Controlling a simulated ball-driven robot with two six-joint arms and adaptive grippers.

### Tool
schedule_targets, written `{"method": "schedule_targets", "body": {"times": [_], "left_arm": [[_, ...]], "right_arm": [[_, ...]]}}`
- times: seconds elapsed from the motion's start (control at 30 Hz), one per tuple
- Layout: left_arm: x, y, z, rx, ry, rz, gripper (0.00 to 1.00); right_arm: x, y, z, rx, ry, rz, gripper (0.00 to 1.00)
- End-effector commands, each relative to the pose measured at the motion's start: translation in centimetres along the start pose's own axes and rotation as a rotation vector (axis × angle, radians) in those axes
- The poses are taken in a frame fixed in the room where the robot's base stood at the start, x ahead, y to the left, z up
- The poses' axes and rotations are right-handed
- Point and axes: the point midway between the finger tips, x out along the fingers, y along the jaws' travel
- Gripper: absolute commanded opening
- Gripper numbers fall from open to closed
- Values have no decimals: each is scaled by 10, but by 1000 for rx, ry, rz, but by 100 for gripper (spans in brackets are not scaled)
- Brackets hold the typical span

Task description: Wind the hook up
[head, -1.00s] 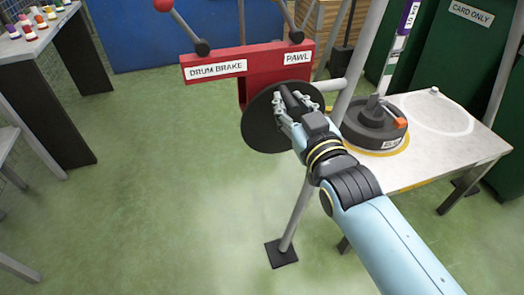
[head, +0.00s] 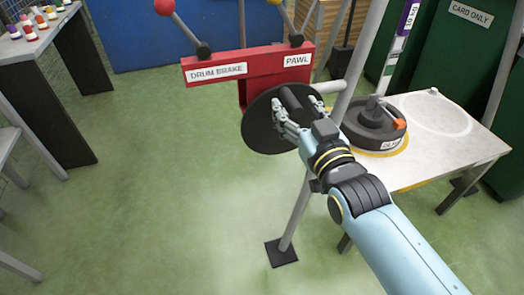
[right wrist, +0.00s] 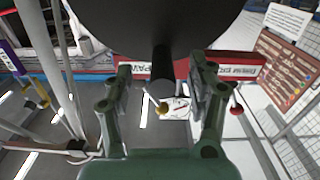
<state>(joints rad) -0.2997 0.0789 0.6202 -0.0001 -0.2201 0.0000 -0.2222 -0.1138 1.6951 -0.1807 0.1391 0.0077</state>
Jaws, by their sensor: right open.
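The winch has a red frame (head: 240,64) with white labels reading DRUM BRAKE (head: 216,73) and PAWL (head: 298,59). A black disc (head: 262,135) sits on its front, with a dark cylindrical handle (head: 289,98) sticking out. My right gripper (head: 297,109) is open at the disc, its fingers either side of the handle's outer end. In the right wrist view the handle (right wrist: 162,66) comes down from the disc (right wrist: 150,25) between the open fingers, with gaps beside it. I cannot make out the hook. My left gripper is not in view.
Levers with a red knob (head: 164,6) and a yellow knob (right wrist: 162,108) rise from the frame. A grey post (head: 296,215) stands below the disc. A white table (head: 440,155) at right bears a dark round base (head: 375,128).

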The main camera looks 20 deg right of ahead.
Motion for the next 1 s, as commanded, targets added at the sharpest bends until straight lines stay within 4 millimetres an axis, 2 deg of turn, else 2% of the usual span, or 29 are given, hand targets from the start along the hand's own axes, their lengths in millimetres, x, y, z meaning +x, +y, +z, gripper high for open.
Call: {"method": "schedule_targets", "body": {"times": [0.7, 1.0], "left_arm": [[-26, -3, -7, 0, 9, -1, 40], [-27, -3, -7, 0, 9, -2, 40]], "right_arm": [[-62, 0, -2, -1, 0, 0, 58], [-68, 0, 0, -1, 0, 0, 58]]}}
